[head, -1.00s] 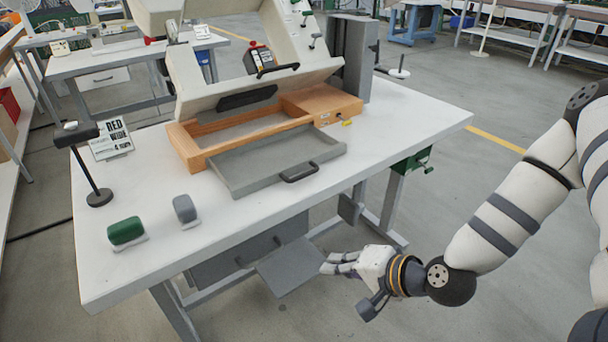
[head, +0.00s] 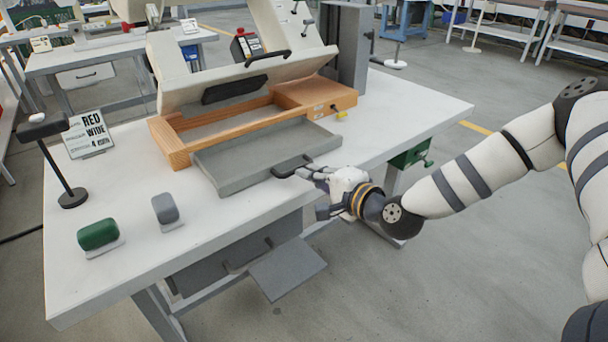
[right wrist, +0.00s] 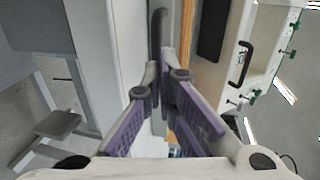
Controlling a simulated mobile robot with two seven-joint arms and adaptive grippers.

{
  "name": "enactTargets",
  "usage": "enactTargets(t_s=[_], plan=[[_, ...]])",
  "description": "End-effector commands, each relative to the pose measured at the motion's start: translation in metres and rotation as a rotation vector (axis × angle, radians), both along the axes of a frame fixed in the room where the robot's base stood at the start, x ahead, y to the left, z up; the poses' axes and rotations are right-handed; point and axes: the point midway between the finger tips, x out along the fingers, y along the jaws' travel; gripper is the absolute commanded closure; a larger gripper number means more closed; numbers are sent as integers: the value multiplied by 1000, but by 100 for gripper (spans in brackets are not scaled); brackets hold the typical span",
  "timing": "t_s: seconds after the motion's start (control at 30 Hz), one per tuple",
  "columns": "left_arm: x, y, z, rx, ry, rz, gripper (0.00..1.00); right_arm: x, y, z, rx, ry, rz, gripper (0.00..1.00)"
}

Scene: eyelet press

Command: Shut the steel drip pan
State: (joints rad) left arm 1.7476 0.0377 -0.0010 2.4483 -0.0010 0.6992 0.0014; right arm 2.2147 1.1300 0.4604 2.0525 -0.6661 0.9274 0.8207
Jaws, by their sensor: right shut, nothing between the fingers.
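The steel drip pan (head: 245,160) is a shallow grey tray sticking out toward me from the wooden base (head: 180,150) of the press, so it stands open. Its dark bar handle (head: 284,168) is on the front edge and also shows in the right wrist view (right wrist: 157,32). My right gripper (head: 306,172) is shut and empty, its fingertips right at the handle's right end. In the right wrist view my fingertips (right wrist: 166,72) are close to the handle; I cannot tell whether they touch. My left gripper is not in view.
A green block (head: 98,234) and a grey block (head: 166,208) stand on the white table (head: 240,220), left of the pan. A sign (head: 90,135) and a black stand (head: 72,197) are farther left. A grey panel (head: 288,270) juts out below the table.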

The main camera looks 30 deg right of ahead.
Motion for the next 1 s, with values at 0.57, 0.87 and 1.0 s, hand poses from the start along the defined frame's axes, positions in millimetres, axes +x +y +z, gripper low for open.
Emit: enactTargets(t_s=[0.57,0.87,1.0], plan=[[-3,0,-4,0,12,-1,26,16,1,-2,-1,-1,0,100],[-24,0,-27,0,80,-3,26,69,6,-11,-3,6,0,100],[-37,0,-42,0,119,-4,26,104,9,-12,-3,6,0,100]])
